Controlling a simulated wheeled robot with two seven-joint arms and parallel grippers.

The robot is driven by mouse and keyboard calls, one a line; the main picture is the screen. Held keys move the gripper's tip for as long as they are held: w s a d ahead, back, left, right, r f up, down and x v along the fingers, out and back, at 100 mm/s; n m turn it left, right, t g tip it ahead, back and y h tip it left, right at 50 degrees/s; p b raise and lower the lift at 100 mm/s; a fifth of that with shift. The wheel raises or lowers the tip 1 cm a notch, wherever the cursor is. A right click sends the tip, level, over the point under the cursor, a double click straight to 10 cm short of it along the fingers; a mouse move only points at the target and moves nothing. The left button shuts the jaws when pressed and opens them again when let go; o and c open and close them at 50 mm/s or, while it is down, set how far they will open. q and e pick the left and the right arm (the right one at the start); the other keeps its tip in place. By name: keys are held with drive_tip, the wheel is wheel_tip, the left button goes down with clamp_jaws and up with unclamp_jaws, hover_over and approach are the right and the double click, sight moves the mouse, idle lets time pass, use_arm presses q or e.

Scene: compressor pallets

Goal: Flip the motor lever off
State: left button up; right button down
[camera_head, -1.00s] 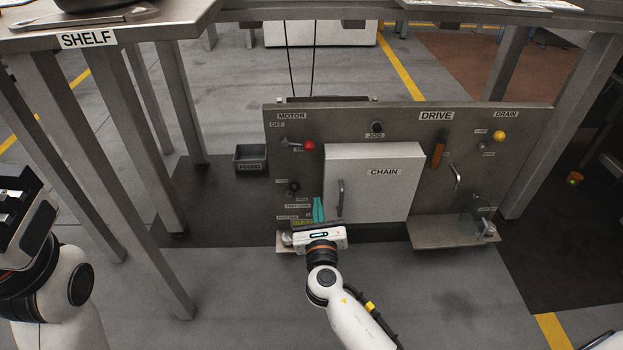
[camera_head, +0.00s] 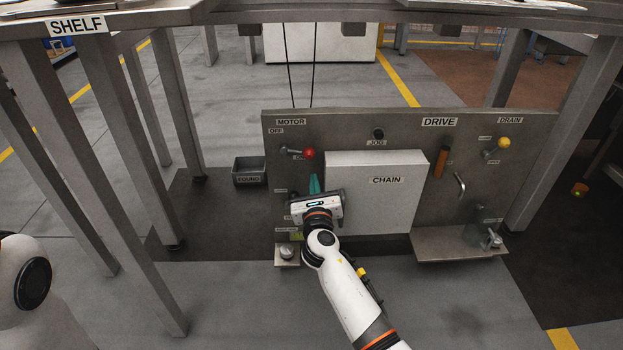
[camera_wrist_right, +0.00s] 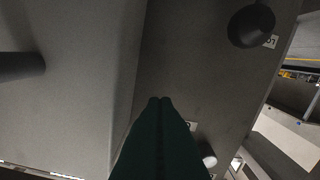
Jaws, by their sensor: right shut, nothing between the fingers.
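The motor lever has a red ball knob (camera_head: 309,154) on a metal arm at the upper left of the panel, under the MOTOR and OFF signs. The arm points right, with the knob beside the partly covered ON label. My right gripper (camera_head: 314,184) is below the knob and apart from it, with its teal fingers upright, shut and empty. In the right wrist view the shut fingertips (camera_wrist_right: 160,103) lie in front of the grey panel, and the red knob does not show. Only a white link of my left arm shows at the left edge; its gripper is out of view.
The white CHAIN cover (camera_head: 385,205) stands out just right of my right gripper. A small grey bin marked FOUND (camera_head: 249,178) is left of the panel. A dark round knob (camera_wrist_right: 251,26) shows in the right wrist view. Table legs stand on both sides.

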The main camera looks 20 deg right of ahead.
sight(298, 153)
drive_tip(key=shift+w+a+r, duration=0.15)
drive_tip(key=shift+r, duration=0.8)
drive_tip(key=shift+w+a+r, duration=0.15)
drive_tip(key=shift+r, duration=0.75)
